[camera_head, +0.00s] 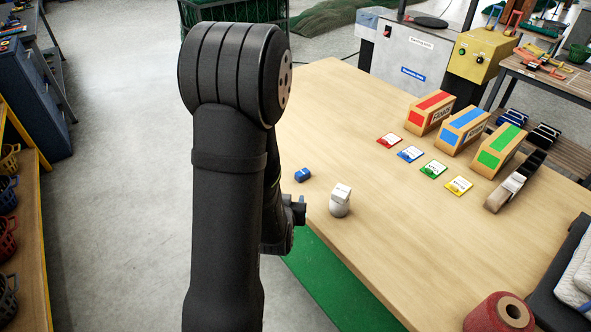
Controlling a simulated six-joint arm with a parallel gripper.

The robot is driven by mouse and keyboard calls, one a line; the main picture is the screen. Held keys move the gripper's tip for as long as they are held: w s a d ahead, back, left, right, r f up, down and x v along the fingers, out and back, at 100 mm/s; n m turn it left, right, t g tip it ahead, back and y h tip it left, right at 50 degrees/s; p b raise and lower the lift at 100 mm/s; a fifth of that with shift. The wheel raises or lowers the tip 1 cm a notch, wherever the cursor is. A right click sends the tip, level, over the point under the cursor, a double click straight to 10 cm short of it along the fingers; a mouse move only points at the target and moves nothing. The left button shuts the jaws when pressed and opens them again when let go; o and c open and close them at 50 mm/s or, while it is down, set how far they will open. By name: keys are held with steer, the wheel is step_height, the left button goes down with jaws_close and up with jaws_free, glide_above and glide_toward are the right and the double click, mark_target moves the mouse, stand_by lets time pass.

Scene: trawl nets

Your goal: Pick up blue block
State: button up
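The small blue block (302,175) lies on the wooden table (370,255), near the table's left edge. My gripper (297,210) is low at the table's left edge, just below the block in the picture and apart from it. My dark arm hides most of the gripper, and only its tip end shows. I cannot make out whether its fingers are apart.
A small whitish container (340,200) stands right of the block. Coloured cards (410,153), boxes with red (430,113), blue (465,130) and green (501,150) bands and a dark tool (515,183) are farther right. A red spool (500,313) is at front right.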

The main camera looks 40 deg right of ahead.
steer(key=w+a+f+n+g+y, duration=0.2)
steer(key=w+a+f+n+y, duration=0.3)
steer(key=a+f+n, duration=0.1)
steer(key=n+g+h, duration=0.7)
steer(key=n+h, duration=0.3)
steer(key=n, duration=1.1)
glide_toward(300, 173)
steer(key=x, duration=0.5)
steer(key=shift+d+f, duration=0.2)
steer(key=shift+f, duration=0.15)
steer(key=shift+r+x, duration=0.1)
steer(key=shift+x, duration=1.25)
steer(key=shift+r+x, duration=0.15)
steer(key=shift+x, duration=1.25)
steer(key=shift+s, duration=0.1)
steer(key=c, duration=1)
